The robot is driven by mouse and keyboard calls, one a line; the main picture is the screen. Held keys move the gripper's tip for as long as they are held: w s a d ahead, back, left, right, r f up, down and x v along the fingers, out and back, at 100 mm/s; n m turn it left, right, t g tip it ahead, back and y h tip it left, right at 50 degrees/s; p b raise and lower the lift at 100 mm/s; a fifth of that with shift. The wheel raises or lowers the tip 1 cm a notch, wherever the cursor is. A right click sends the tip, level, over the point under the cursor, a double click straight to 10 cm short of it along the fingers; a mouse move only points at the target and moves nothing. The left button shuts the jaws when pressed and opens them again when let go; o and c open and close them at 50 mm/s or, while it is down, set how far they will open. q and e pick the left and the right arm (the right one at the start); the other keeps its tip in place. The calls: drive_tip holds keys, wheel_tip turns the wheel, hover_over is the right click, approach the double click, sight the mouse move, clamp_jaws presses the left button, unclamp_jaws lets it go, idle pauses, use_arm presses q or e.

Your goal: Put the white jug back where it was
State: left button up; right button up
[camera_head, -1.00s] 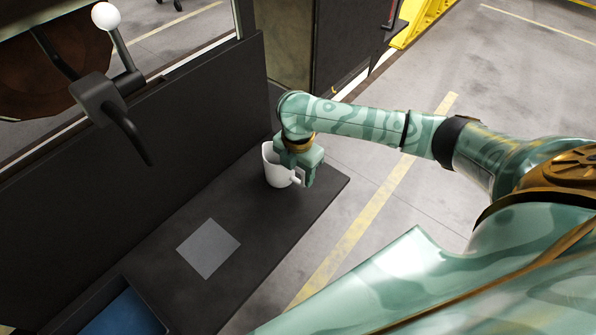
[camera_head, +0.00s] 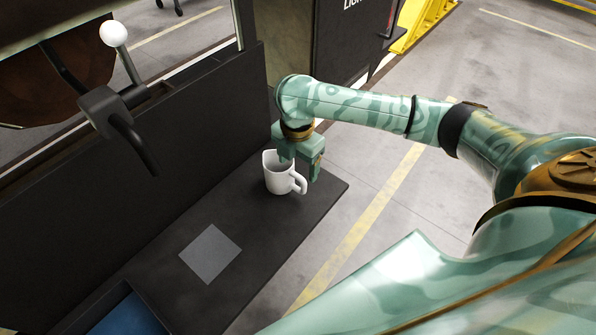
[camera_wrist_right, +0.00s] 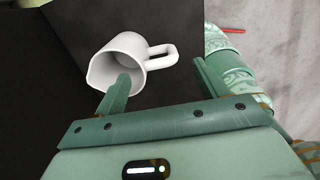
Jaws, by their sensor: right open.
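The white jug (camera_head: 279,180) stands upright on the dark bench top (camera_head: 262,222), near its far right end, with its handle toward the right. My left gripper is not in view.
A grey square (camera_head: 210,253) lies flat on the bench, nearer than the jug. A blue-bottomed bin (camera_head: 128,317) is at the lower left. A dark wall with a white-knobbed lever (camera_head: 113,33) borders the bench on the left. Open floor lies to the right.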

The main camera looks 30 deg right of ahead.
wheel_tip(320, 180, up, 6)
drive_tip(key=p, duration=0.1)
drive_tip(key=shift+a, duration=0.1)
idle(0.4)
